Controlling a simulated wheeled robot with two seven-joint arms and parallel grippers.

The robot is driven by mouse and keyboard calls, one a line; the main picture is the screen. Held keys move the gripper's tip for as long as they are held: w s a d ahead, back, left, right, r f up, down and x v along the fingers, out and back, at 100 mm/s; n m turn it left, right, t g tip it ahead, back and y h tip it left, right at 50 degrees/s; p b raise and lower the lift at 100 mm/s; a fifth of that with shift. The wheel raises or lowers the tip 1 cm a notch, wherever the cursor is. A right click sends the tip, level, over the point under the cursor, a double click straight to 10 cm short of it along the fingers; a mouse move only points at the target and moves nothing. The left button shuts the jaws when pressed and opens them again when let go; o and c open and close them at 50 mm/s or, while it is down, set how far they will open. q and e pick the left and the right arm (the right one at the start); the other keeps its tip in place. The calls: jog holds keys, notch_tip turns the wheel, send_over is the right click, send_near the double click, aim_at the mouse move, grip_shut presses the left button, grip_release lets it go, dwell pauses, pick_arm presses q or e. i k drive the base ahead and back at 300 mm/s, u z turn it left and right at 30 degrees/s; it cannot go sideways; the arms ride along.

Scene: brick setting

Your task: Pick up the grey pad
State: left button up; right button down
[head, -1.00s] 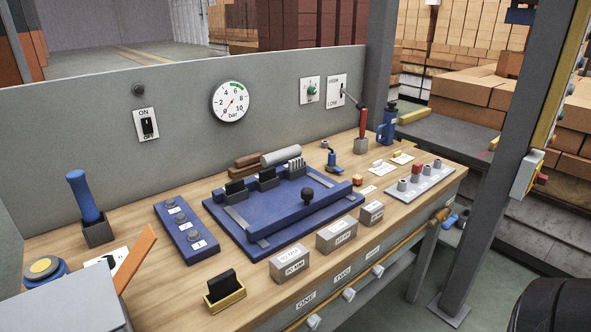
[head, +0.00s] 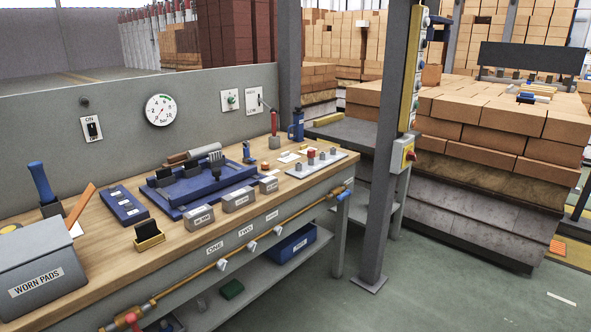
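I cannot single out a grey pad with certainty. A dark, near-black pad (head: 147,229) stands in a small yellow-rimmed holder (head: 150,242) near the front edge of the workbench, at the left. A grey box labelled WORN PADS (head: 40,285) stands at the bench's near left corner; its inside is hidden. More dark blocks (head: 165,174) sit on the blue fixture (head: 178,210) in the middle of the bench. Neither of my grippers is in view.
Three grey blocks (head: 239,199) line the bench (head: 110,267) front. An orange pipe (head: 205,270) with valves runs below its edge. A blue crate (head: 291,244) is on the lower shelf. A grey post (head: 388,150) stands beyond the bench's right end.

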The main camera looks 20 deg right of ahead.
aim_at(213, 156)
jog(key=z, duration=0.8)
jog(key=i, duration=1.65)
jog(key=u, duration=0.5)
